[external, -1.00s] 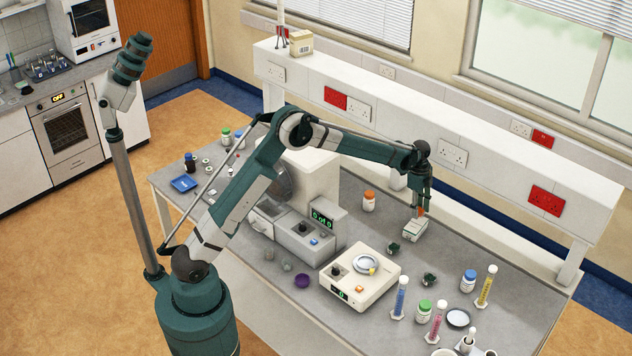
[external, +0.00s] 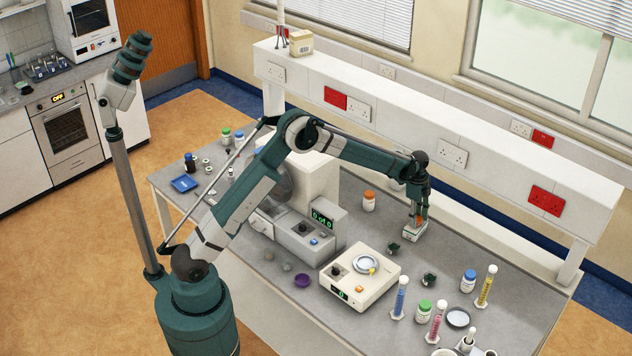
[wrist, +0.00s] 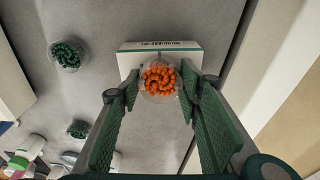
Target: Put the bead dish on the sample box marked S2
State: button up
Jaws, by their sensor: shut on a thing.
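My gripper (external: 417,220) is shut on a small clear dish of orange beads (wrist: 158,78), with one green finger on each side of it in the wrist view. In the external view the orange beads show between the fingertips, right at the top of a white sample box (external: 413,235). The box also shows in the wrist view (wrist: 132,62), with the dish over its near part. I cannot tell whether the dish touches the box top. Print on the box is too small to read, so its mark is unclear.
Two dishes of green beads (external: 392,248) (external: 429,280) stand on the bench nearby. The raised white shelf (external: 480,170) runs behind.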

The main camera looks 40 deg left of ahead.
jog(key=shift+f, duration=0.15)
jog(key=o, duration=0.9)
jog(key=r, duration=0.4)
jog(key=a+r, duration=0.1)
jog(key=r, duration=0.7)
jog(key=shift+a+r+b, duration=0.15)
jog(key=shift+a+b, duration=0.1)
jog(key=shift+b, duration=0.05)
jog(key=shift+s, duration=0.1)
